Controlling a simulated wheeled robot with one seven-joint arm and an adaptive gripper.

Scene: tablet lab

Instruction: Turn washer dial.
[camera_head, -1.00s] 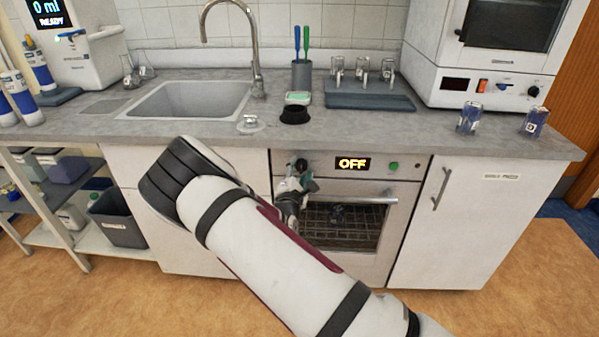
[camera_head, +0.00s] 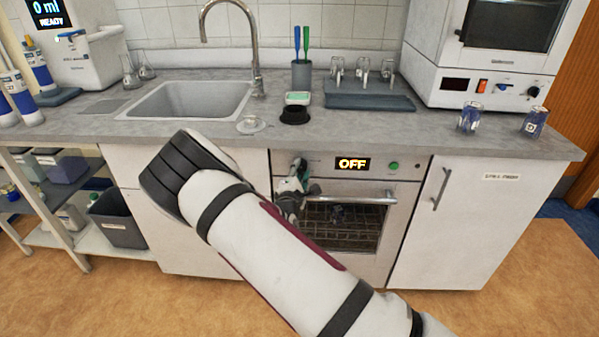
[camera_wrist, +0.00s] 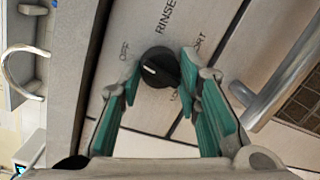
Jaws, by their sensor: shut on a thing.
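The washer (camera_head: 365,215) is built in under the counter, and its display (camera_head: 352,163) reads OFF. The black round dial (camera_wrist: 158,68) is on its panel in the wrist view, with a white pointer mark on its left part. Labels around it read OFF, RINSE and a partly hidden word ending in ORT; another label below is mostly covered. My gripper (camera_wrist: 161,76) has its green-padded fingers on both sides of the dial, shut on it. In the head view my gripper (camera_head: 292,178) hides the dial.
The washer's bar handle (camera_head: 365,200) runs close to the right of my gripper. A green button (camera_head: 393,165) is right of the display. The counter edge (camera_head: 420,148) overhangs above. A sink (camera_head: 190,100) and glassware are on the counter.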

